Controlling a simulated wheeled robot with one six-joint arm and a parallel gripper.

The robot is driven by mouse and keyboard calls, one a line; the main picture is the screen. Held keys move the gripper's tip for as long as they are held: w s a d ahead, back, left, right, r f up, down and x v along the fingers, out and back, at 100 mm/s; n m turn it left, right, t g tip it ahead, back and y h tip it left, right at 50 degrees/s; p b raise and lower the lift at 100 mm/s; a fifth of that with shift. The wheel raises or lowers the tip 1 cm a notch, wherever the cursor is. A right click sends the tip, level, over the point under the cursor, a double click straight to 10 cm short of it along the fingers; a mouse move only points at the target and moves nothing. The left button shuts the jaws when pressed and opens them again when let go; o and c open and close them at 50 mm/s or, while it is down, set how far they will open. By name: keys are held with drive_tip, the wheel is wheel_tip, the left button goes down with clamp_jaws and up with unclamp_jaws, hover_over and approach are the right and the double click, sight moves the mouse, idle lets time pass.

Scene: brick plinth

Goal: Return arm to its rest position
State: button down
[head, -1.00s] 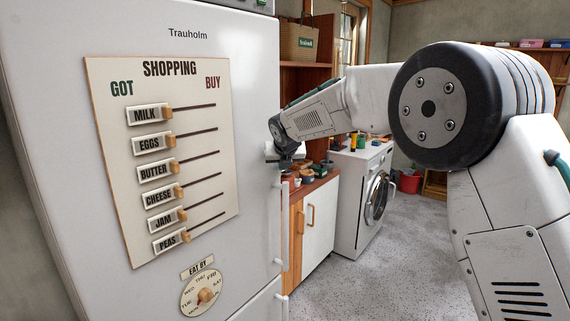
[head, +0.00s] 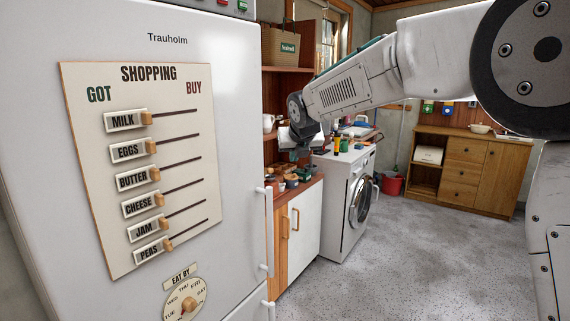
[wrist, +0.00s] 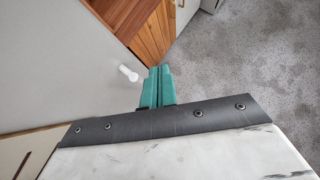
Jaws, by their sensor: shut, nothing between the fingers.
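My arm reaches in from the right in the head view, with my gripper (head: 297,154) at its end. It is beyond the right edge of the fridge door, in front of the shelf unit and above the wooden counter. In the wrist view my gripper's teal fingers (wrist: 157,87) are pressed together with nothing between them. Below them are the wooden counter top and the grey floor. The fingertips are small and partly unclear in the head view.
The white fridge (head: 235,130) with its shopping board (head: 190,215) fills the left. A counter cabinet (head: 305,225), a washing machine (head: 345,205), a red bucket (head: 391,185) and a wooden sideboard (head: 465,165) stand beyond. The speckled floor (head: 420,260) at right is clear.

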drive_tip(key=s+d+f+m+g+h, duration=0.1)
drive_tip(key=s+d+f+m+g, duration=0.2)
drive_tip(key=s+f+m, duration=0.5)
drive_tip(key=s+d+m+g, duration=0.1)
drive_tip(key=s+d+m, duration=0.6)
drive_tip(key=s+m, duration=0.3)
drive_tip(key=s+d+m+g, duration=0.2)
drive_tip(key=s+d+m, duration=0.5)
drive_tip(key=s, duration=1.1)
drive_tip(key=s+d+f+m+g, duration=0.1)
drive_tip(key=s+d+m, duration=0.6)
drive_tip(key=s+m, duration=0.6)
drive_tip(key=shift+s+h, duration=0.3)
drive_tip(key=shift+s, duration=0.7)
drive_tip(key=shift+d, duration=0.1)
